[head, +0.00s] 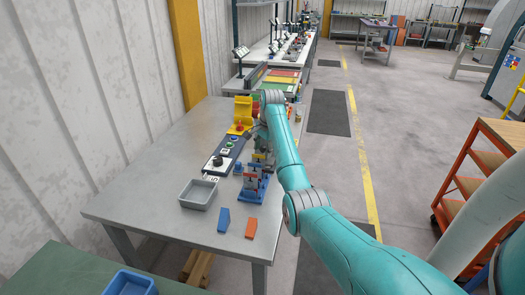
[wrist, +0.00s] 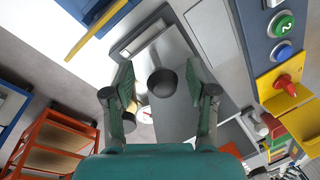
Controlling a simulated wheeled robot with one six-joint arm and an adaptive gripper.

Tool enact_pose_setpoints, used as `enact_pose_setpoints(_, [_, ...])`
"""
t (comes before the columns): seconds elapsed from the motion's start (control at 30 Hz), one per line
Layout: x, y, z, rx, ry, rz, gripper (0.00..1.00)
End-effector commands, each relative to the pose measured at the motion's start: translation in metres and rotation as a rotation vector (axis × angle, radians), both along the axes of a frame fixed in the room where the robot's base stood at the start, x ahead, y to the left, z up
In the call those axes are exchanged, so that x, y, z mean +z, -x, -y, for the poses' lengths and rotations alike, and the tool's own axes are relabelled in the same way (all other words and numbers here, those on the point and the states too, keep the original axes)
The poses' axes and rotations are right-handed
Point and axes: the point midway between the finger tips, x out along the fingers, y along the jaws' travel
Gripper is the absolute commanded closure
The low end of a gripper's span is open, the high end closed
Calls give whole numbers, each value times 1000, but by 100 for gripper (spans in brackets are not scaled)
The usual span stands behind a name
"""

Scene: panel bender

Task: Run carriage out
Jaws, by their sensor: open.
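My gripper (wrist: 160,84) is open, its two fingers spread apart in the wrist view. A dark round knob (wrist: 162,82) shows in the gap between them, over a grey metal plate (wrist: 172,48) that I take to be part of the carriage. I cannot tell whether the knob is between the fingertips or beyond them; no contact shows. In the head view my gripper (head: 259,139) is low over the workbench, beside the yellow bracket (head: 241,115). My arm hides much of the bender, and the knob cannot be made out there.
A control panel (head: 215,163) lies left of my gripper; its green button (wrist: 283,24) and blue button (wrist: 284,53) show close by. A blue fixture (head: 254,190), grey tray (head: 199,194), blue piece (head: 223,220) and orange piece (head: 251,228) are nearer on the bench (head: 140,190).

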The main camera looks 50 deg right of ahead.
Motion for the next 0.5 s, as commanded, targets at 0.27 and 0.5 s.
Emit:
enact_pose_setpoints(0.27, [40, 7, -1, 0, 2, 3, 43])
enact_pose_setpoints(0.5, [66, 12, -3, 1, 0, 1, 43])
